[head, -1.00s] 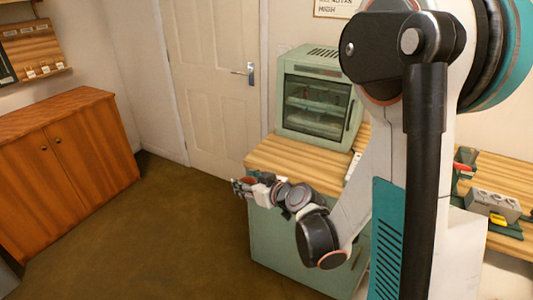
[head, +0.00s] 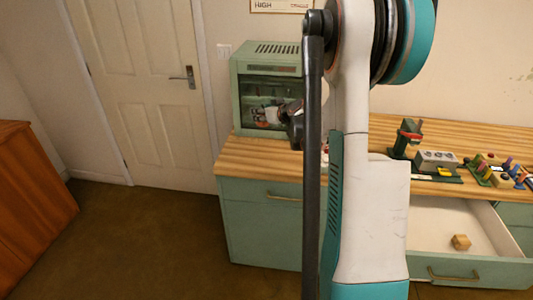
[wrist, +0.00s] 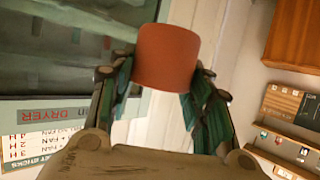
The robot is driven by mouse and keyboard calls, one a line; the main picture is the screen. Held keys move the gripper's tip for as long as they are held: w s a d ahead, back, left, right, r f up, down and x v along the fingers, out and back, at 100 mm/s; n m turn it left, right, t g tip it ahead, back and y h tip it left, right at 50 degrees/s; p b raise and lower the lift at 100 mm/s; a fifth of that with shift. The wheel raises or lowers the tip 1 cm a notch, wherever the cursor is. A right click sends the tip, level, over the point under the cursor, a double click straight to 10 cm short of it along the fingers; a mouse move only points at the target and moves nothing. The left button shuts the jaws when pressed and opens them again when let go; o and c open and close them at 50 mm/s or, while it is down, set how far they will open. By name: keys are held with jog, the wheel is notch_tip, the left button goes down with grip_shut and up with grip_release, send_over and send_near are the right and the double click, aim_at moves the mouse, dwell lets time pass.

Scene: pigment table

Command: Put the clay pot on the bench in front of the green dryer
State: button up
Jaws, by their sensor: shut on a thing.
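The clay pot (wrist: 167,57) is a plain red-brown cylinder in the wrist view. My gripper (wrist: 165,85) is shut on it, with one finger on each side. In the head view my gripper (head: 262,118) is in front of the glass of the green dryer (head: 268,48), above the left part of the wooden bench (head: 255,158). The pot is too small and covered to make out clearly there. The dryer's label (wrist: 40,115) shows at the left of the wrist view.
An open drawer (head: 450,222) with a small wooden block (head: 461,242) juts out at the right. A grey block with round sockets (head: 437,160) and several coloured items stand on the bench's right. Bare bench top lies before the dryer. My arm hides the bench's middle.

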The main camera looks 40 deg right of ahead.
jog(key=s+d, duration=0.1)
jog(key=d, duration=0.3)
jog(key=shift+m+h, duration=0.3)
jog(key=f+b, duration=0.3)
jog(key=f, duration=0.6)
jog(key=f+b, duration=0.3)
jog(key=f, duration=0.6)
jog(key=shift+d+f, duration=0.2)
jog(key=shift+f, duration=0.15)
jog(key=shift+f+b, duration=0.2)
jog(key=shift+b, duration=0.1)
jog(key=o, duration=1.1)
jog(key=shift+o, duration=0.2)
jog(key=shift+r, duration=0.15)
